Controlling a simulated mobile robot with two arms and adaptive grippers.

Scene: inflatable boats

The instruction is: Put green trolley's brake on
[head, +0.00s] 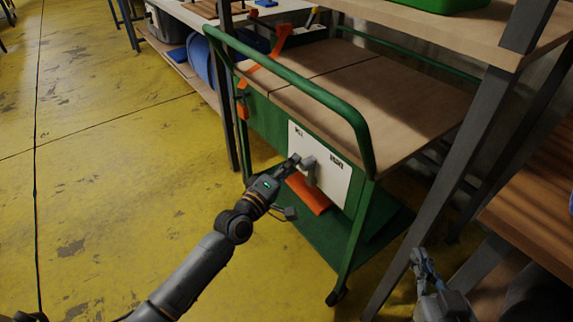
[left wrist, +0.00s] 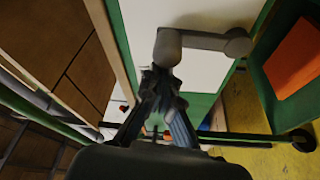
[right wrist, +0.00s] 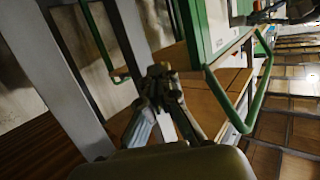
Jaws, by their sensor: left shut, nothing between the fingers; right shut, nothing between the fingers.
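The green trolley (head: 318,95) has a white panel (head: 330,182) on its side, with small black lettering at the upper left and the right, too small to read surely. A grey lever (head: 311,175) is mounted on this panel. In the left wrist view the lever (left wrist: 205,41) lies across the white panel. My left gripper (head: 294,161) is shut and empty, its tips close beside the lever's end; I cannot tell whether they touch. My right gripper (head: 420,262) is shut and empty, low at the right, away from the trolley; its fingertips show in the right wrist view (right wrist: 163,80).
The trolley has a brown top (head: 365,100) and a green tube handle. An orange item (head: 308,193) lies on its lower shelf. Dark rack posts (head: 455,180) stand between the trolley and a wooden shelf (head: 535,210) at the right. The yellow floor (head: 120,170) at the left is clear.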

